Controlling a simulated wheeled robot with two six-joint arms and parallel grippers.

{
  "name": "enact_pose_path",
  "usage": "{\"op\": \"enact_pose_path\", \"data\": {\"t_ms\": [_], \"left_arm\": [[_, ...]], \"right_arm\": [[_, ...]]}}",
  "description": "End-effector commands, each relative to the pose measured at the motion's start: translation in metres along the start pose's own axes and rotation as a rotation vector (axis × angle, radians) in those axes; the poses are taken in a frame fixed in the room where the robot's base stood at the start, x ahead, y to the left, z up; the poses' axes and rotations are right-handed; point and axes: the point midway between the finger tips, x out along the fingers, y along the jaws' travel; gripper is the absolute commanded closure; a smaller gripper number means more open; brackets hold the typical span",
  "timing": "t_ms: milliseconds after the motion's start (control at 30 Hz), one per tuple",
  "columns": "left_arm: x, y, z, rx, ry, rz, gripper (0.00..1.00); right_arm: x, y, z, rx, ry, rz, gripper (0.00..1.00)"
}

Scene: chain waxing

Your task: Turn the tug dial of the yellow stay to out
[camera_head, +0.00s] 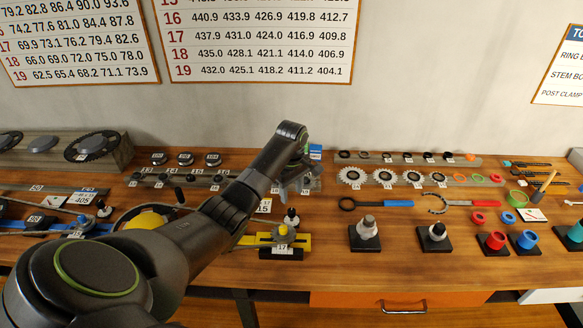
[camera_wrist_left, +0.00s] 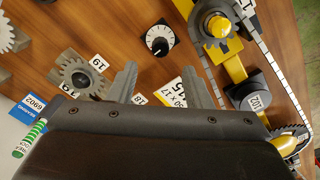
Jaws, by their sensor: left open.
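The yellow stay (camera_head: 268,241) lies on the bench below my left arm, with a "17" label on it. In the left wrist view yellow parts of it (camera_wrist_left: 236,68) run along a chain at the right. A dial (camera_wrist_left: 159,40) with a white ticked face and black knob on a dark square plate stands beside it. The dial's setting is too small to read. My left gripper (camera_head: 302,182) is over the bench behind the stay. Its two fingers (camera_wrist_left: 160,84) are apart and empty, and the dial is beyond their tips, untouched. My right gripper is not in view.
A toothed gear (camera_wrist_left: 80,80) on a grey block stands near the left finger in the wrist view. A black cap marked 102 (camera_wrist_left: 256,98) is at the right. In the head view, black-based posts (camera_head: 366,238) stand right of the stay. Bare wood lies between.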

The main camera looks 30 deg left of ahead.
Motion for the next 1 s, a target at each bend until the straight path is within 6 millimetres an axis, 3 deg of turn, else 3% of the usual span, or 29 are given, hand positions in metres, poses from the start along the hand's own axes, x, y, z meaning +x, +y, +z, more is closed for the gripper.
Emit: {"op": "enact_pose_path", "data": {"t_ms": [300,400,600,1000], "left_arm": [[-0.070,0.001,-0.001,0.001,0.004,0.005,0.55],[-0.089,0.000,-0.001,-0.001,0.002,0.001,0.55],[-0.099,0.000,-0.001,-0.001,0.002,0.000,0.55],[-0.098,0.000,-0.001,0.000,0.002,0.001,0.55]], "right_arm": [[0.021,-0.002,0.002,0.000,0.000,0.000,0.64],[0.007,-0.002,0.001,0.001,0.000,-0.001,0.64],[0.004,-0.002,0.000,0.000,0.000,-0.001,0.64],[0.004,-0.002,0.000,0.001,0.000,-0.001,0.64]]}}
